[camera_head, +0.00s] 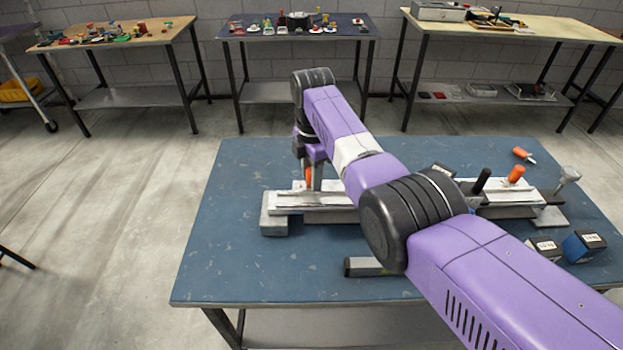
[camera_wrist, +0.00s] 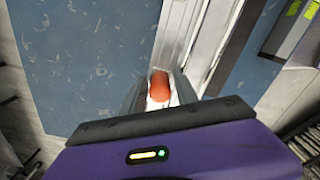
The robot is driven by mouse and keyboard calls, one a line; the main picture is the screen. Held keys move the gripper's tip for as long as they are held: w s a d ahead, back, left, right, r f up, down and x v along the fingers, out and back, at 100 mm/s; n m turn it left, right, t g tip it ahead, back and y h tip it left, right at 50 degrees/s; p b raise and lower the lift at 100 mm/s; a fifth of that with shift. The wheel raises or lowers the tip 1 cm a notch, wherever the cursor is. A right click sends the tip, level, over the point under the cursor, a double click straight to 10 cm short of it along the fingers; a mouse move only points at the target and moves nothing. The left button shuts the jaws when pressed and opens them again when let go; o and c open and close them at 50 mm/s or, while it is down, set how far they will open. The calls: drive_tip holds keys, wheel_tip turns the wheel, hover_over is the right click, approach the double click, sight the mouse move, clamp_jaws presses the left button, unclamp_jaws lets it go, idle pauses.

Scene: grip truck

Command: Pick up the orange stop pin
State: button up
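The orange stop pin (camera_wrist: 159,86) shows as a rounded orange top between my gripper's two fingers in the wrist view. In the head view a sliver of its orange side (camera_head: 308,174) shows at the left part of a long metal rail fixture (camera_head: 285,200). My gripper (camera_wrist: 160,92) points down around the pin, one finger on each side. The fingers look apart, with a narrow gap beside the pin. The pin's lower part is hidden in both views.
The blue table (camera_head: 235,230) is clear at the left. Towards the right are a black upright handle (camera_head: 482,181), an orange upright handle (camera_head: 516,174), a lying orange-ended tool (camera_head: 523,154) and a blue box (camera_head: 584,246). A metal bar (camera_head: 368,267) lies in front. My arm hides the rail's middle.

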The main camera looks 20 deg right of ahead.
clamp_jaws()
drive_tip(key=shift+r, duration=0.1)
wheel_tip(320, 180, up, 27)
drive_tip(key=p, duration=1.1)
drive_tip(key=shift+r, duration=0.15)
idle(0.5)
